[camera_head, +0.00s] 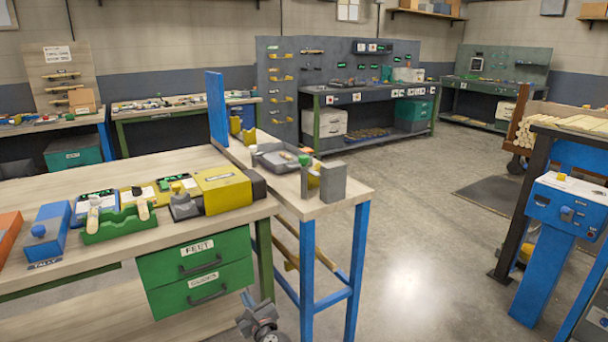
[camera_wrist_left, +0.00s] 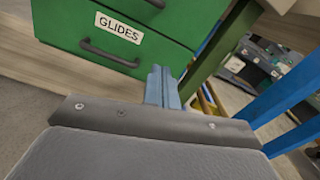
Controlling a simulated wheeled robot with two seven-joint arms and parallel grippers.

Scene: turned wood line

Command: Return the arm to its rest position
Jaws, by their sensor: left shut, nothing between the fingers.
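My left gripper (camera_head: 262,318) shows at the bottom edge of the head view, low in front of the bench and beside the green drawers. In the left wrist view its fingers (camera_wrist_left: 162,86) are together with nothing between them, in front of the green drawer labelled GLIDES (camera_wrist_left: 120,30). Most of my left arm is outside the head view. My right gripper is in neither view.
The wooden bench (camera_head: 40,265) carries a green tray (camera_head: 118,228), a yellow box (camera_head: 222,188) and a blue TALLY box (camera_head: 50,232). A blue-legged stand (camera_head: 360,255) is just right of the gripper. A blue machine (camera_head: 560,205) stands at right; the floor between is clear.

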